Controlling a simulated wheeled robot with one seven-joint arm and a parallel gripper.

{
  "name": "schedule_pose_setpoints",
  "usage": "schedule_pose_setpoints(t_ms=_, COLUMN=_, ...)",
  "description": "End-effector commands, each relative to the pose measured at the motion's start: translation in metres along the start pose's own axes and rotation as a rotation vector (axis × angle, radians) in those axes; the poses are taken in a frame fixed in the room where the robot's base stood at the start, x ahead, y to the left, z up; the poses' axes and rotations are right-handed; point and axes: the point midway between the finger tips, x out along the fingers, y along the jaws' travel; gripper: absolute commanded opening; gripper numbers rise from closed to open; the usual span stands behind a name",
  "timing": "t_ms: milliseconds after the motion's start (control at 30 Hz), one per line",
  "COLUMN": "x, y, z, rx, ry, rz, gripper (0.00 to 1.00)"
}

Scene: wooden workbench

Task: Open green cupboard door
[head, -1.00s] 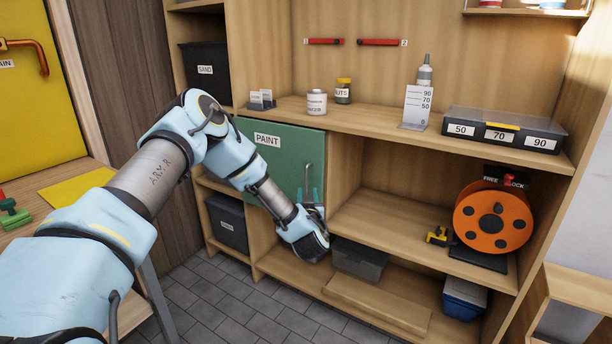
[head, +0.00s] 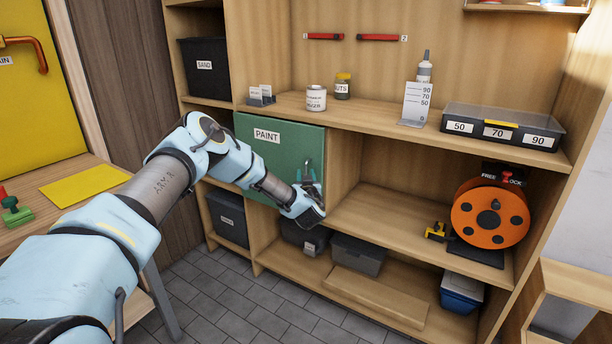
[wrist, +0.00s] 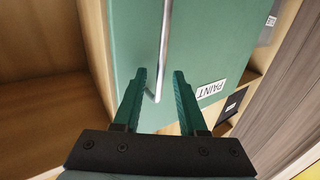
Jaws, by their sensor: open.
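The green cupboard door (head: 283,142) with a PAINT label looks shut in the head view. It fills the middle of the wrist view (wrist: 210,40), where its label shows upside down. Its handle, a slim silvery bar (wrist: 163,45), runs along the door in the wrist view. The lower end of the bar shows between my two teal fingers. My gripper (head: 306,171) is open in front of the door's right side; in the wrist view its fingers (wrist: 160,82) stand apart on either side of the bar's line. I cannot tell if they touch it.
An open shelf (head: 410,225) lies right of the door, with an orange reel (head: 470,212) at its far end. Dark bins (head: 358,257) stand below. A white tin (head: 316,98) and a jar (head: 343,86) stand on the counter above the door.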

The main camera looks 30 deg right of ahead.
Motion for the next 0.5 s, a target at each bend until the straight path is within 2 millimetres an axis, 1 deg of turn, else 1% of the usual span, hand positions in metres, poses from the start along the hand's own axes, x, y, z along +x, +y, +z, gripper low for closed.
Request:
schedule_pose_setpoints(t_ms=133, x=-0.0002, y=0.0001, z=0.0001, rx=0.0, ry=0.0, rz=0.0, gripper=0.41)
schedule_pose_setpoints(t_ms=500, x=-0.0003, y=0.0001, z=0.0, rx=0.0, ry=0.0, rz=0.0, gripper=0.0)
